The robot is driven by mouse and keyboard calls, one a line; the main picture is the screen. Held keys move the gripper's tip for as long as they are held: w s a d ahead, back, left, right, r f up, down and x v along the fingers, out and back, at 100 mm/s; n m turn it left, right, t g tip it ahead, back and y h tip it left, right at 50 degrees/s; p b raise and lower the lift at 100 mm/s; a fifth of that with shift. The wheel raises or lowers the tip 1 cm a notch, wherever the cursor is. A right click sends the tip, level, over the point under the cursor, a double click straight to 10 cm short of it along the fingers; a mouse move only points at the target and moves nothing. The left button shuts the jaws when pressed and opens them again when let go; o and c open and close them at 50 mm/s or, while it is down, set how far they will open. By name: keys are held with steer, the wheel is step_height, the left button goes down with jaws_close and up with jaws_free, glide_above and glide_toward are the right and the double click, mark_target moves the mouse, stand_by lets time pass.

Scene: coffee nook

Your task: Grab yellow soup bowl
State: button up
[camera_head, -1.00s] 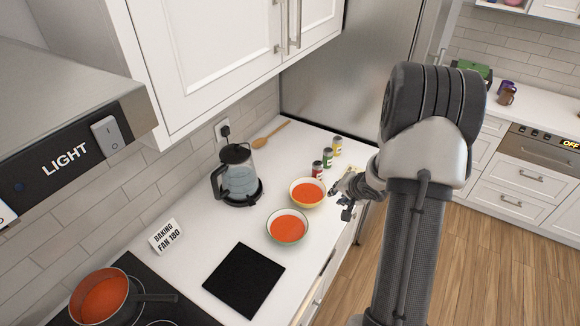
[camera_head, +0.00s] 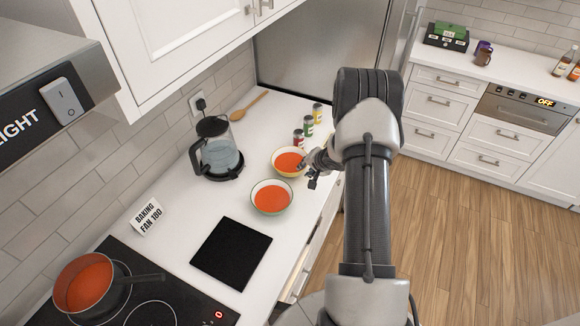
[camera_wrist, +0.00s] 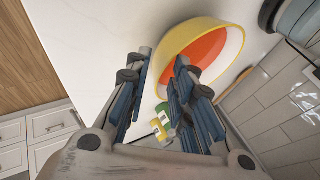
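The yellow soup bowl (camera_head: 276,168), filled with orange-red soup, stands on the white counter behind a pale green-rimmed bowl (camera_head: 257,205) of similar soup. My gripper (camera_head: 312,180) is at the yellow bowl's right side, and its fingers are small in this view. In the wrist view, my gripper (camera_wrist: 162,62) is open. The yellow bowl (camera_wrist: 222,28) lies ahead, with its yellow wall showing partly between the fingers. The right finger overlaps the bowl in the picture, and the left finger is beside it. I cannot tell whether either touches it.
Several small cans (camera_head: 308,125) stand just behind the yellow bowl. A glass kettle (camera_head: 219,155) is to the left, with a wooden spoon (camera_head: 248,106) behind. A black mat (camera_head: 231,254), a sign (camera_head: 146,217) and a soup pot (camera_head: 84,284) on the hob are nearer.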

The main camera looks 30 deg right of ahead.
steer(key=b+x, duration=0.1)
steer(key=x, duration=0.4)
steer(key=shift+r, duration=0.1)
steer(key=shift+c, duration=0.4)
jaws_close()
steer(key=shift+w+d+r, duration=0.1)
